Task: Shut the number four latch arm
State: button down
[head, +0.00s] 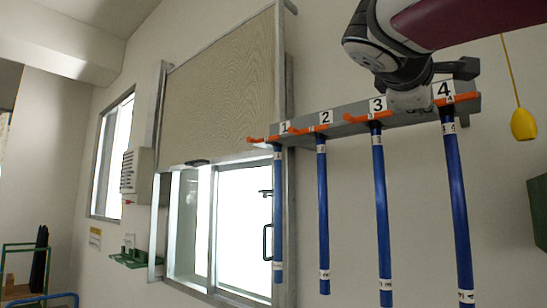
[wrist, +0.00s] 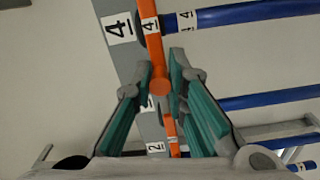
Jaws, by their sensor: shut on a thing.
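The number four latch arm (head: 462,97) is an orange bar at the right end of the grey rail, beside the white "4" label. In the head view it lies across the top of the fourth blue rod (head: 458,205). In the wrist view the latch arm (wrist: 152,35) runs down from the top edge, and its rounded end sits between my fingertips. My gripper (wrist: 163,72) is shut on that end, one teal-padded finger on each side. In the head view my gripper (head: 410,98) is just left of the "4" label, its fingers largely hidden.
The grey rail (head: 345,128) on the wall also carries latch arms one, two (head: 308,130) and three (head: 368,117), with a blue rod (head: 382,215) hanging below each. A yellow pendant (head: 523,124) hangs at right. A window with a blind (head: 225,80) is at left.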

jog(key=c, duration=1.6)
grip_release()
jog(key=shift+f, duration=0.1)
jog(key=shift+a, duration=0.1)
jog(key=v, duration=1.2)
notch_tip(320, 180, down, 16)
jog(key=d+m+g+y, duration=0.2)
jog(key=y, duration=0.2)
jog(key=s+a+f+m+g+y, duration=0.1)
jog(key=s+f+g+y, duration=0.1)
jog(key=f, duration=0.9)
jog(key=s+a+f+m+g+y, duration=0.2)
jog(key=s+f+y, duration=0.2)
jog(key=f, duration=0.7)
jog(key=s+a+f+m+g+y, duration=0.1)
jog(key=s+a+f+m+y, duration=0.1)
jog(key=f, duration=0.9)
jog(key=shift+s+g+y, duration=0.4)
jog(key=shift+s, duration=0.4)
